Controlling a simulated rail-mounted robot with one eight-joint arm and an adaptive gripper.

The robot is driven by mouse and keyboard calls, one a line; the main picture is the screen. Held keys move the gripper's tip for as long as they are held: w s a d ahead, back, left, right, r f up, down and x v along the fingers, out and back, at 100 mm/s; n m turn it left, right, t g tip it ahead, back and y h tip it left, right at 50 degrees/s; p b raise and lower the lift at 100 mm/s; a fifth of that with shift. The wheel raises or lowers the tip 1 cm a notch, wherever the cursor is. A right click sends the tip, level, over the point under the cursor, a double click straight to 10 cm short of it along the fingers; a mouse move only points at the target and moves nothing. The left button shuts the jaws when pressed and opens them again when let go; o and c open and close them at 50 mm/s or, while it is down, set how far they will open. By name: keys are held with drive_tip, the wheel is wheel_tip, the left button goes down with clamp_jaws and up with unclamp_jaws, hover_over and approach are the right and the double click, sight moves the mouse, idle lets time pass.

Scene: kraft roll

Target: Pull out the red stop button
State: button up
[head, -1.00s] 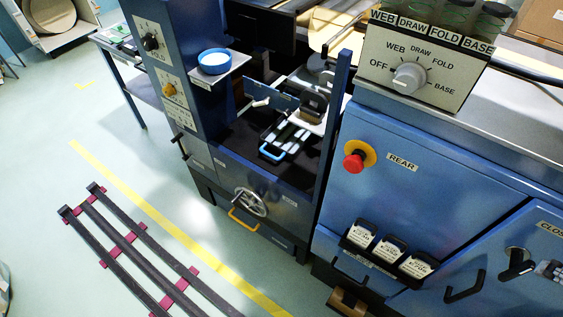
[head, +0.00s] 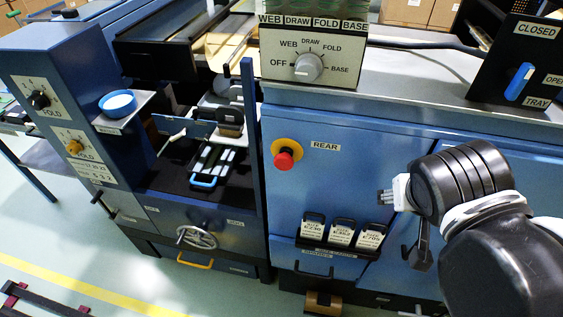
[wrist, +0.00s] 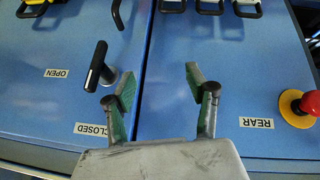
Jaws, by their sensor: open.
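The red stop button (head: 284,160) sits on a yellow disc on the blue front panel, left of the REAR label (head: 326,146). In the wrist view, which looks upside down, the red button (wrist: 311,102) is at the right edge, partly cut off. My gripper (head: 384,197) is to the right of the button in the head view, in front of the blue panels and apart from the button. In the wrist view its two green-padded fingers (wrist: 159,88) are spread with nothing between them.
A black lever handle (wrist: 97,66) stands near the OPEN and CLOSED labels. Several labelled tags (head: 342,231) hang below the button. A selector knob (head: 308,67) is above it. The panel between gripper and button is mostly clear.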

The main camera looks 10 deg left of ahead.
drive_tip(key=w+a+f+n+t+h+b, duration=0.1)
drive_tip(key=a+f+t+h+b, duration=0.15)
drive_tip(key=a, duration=0.35)
drive_tip(key=t+y+b, duration=0.4)
drive_tip(key=t+b, duration=0.2)
drive_tip(key=t, duration=0.3)
approach(282, 163)
drive_tip(key=shift+h, duration=0.25)
drive_tip(key=shift+w+d+b, duration=0.1)
drive_tip(key=shift+w+b, duration=0.5)
drive_tip(key=shift+w, duration=5)
clamp_jaws()
